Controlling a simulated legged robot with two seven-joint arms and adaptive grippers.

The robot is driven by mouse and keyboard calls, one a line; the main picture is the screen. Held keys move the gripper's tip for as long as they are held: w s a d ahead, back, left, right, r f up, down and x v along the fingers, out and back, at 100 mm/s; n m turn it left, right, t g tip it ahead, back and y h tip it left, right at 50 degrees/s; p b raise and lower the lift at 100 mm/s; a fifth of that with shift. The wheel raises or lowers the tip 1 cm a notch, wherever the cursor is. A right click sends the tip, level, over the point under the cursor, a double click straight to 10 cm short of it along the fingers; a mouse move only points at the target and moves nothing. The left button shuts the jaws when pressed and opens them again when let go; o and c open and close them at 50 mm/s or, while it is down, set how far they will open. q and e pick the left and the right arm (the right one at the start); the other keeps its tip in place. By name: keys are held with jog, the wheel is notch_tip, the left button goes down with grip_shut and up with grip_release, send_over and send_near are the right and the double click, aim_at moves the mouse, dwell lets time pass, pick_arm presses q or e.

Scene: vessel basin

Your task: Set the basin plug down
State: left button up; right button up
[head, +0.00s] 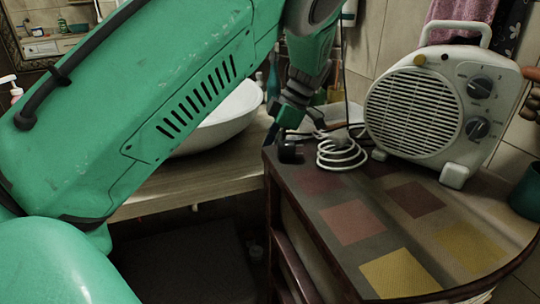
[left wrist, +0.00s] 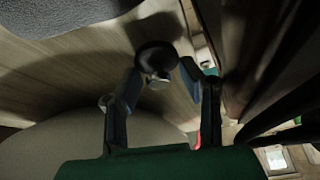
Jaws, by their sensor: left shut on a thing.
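The basin plug (head: 291,152) is a small black round piece at the back left corner of the cabinet top, in the head view. My left gripper (head: 289,128) points down from above, with its fingers at the plug. In the left wrist view the dark plug (left wrist: 157,56) sits between the two fingertips of my left gripper (left wrist: 160,76), which is shut on it. I cannot tell whether the plug touches the cabinet top. The white basin (head: 228,122) stands on the wooden counter, partly hidden behind my green arm. My right gripper is not in view.
A white fan heater (head: 425,105) stands on the patterned cabinet top (head: 400,272), with a coiled white cord (head: 340,154) between it and my left gripper. A dark green container (head: 526,190) is at the right edge. The front of the cabinet top is clear.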

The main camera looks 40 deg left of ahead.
pick_arm(q)
jog(key=shift+s+f, duration=0.1)
jog(key=shift+f, duration=0.6)
jog(key=shift+a, duration=0.15)
jog(key=o, duration=0.8)
jog(key=shift+a+f, duration=0.2)
jog(key=shift+a, duration=0.05)
jog(key=shift+o, duration=0.8)
jog(key=shift+a, duration=0.25)
jog(key=shift+d+r, duration=0.2)
jog(key=shift+d, duration=0.15)
jog(key=p+v, duration=0.2)
jog(key=v, duration=1)
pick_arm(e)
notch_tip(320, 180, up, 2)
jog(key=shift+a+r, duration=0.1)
